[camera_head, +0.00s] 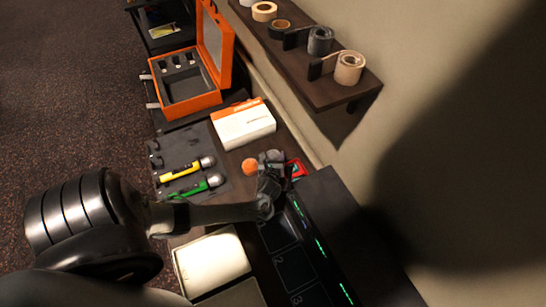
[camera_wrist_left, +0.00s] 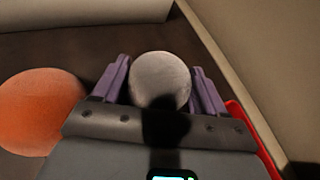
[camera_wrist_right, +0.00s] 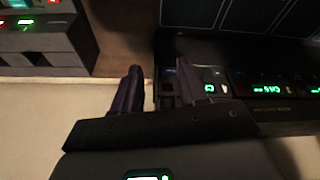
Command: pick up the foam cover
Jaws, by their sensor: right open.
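A round grey foam cover (camera_wrist_left: 161,80) sits between the fingers of my left gripper (camera_wrist_left: 162,85). It fills the gap in the left wrist view; I cannot tell whether the fingers press on it. In the head view my left gripper (camera_head: 270,168) is at the desk's back edge, over the grey ball. A round orange foam cover (camera_wrist_left: 38,110) lies just left of the fingers, and it also shows in the head view (camera_head: 250,167). My right gripper (camera_wrist_right: 158,88) is open and empty, seen only in its own wrist view.
A red item (camera_head: 297,168) lies close right of the left gripper. A dark console (camera_head: 345,235) is in front; a wall shelf (camera_head: 335,92) holds tape rolls.

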